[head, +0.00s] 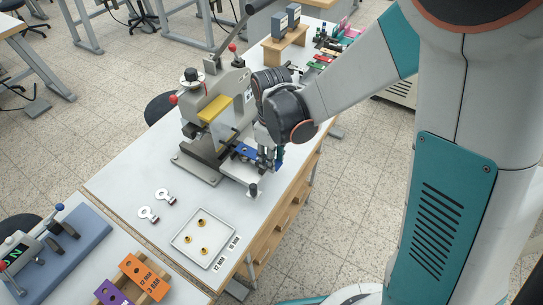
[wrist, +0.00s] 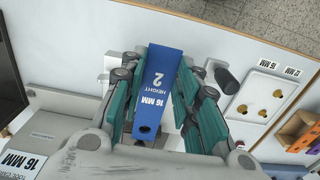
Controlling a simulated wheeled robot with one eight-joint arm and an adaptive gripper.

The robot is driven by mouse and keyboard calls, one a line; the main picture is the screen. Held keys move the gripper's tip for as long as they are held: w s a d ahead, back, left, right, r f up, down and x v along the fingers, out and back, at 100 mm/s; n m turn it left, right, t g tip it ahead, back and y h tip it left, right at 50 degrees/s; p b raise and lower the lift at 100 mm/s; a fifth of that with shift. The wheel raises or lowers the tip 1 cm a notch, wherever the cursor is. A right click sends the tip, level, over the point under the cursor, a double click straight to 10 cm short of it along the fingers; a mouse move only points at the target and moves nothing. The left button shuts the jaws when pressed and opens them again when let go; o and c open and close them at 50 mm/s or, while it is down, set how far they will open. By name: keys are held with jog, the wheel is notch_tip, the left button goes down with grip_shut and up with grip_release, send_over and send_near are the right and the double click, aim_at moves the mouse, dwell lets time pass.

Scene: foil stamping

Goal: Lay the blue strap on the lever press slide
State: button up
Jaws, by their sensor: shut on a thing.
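The blue strap (wrist: 156,92) is between the teal fingers of my gripper (wrist: 158,75) in the wrist view. Its printed face shows "16 MM", "HEIGHT" and a 2, with a dark hole near one end. In the head view the blue strap (head: 244,150) lies over the lever press slide (head: 238,171), with my gripper (head: 270,160) at its right end. The lever press (head: 213,115) is grey with a yellow block and red knobs. Whether the strap touches the slide is unclear, as my gripper hides part of it.
A white tray (head: 181,246) with several brass pieces stands in front of the press. Two metal key-like parts (head: 149,214) lie to its left. Orange and purple straps (head: 143,270) sit on a near rack. A wooden stand (head: 284,47) and small coloured items are behind.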

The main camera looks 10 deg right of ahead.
jog(key=shift+f+b, duration=0.7)
jog(key=shift+f, duration=0.2)
jog(key=o, duration=1)
jog(key=shift+c, duration=0.2)
notch_tip(320, 180, up, 8)
jog(key=shift+f, duration=0.25)
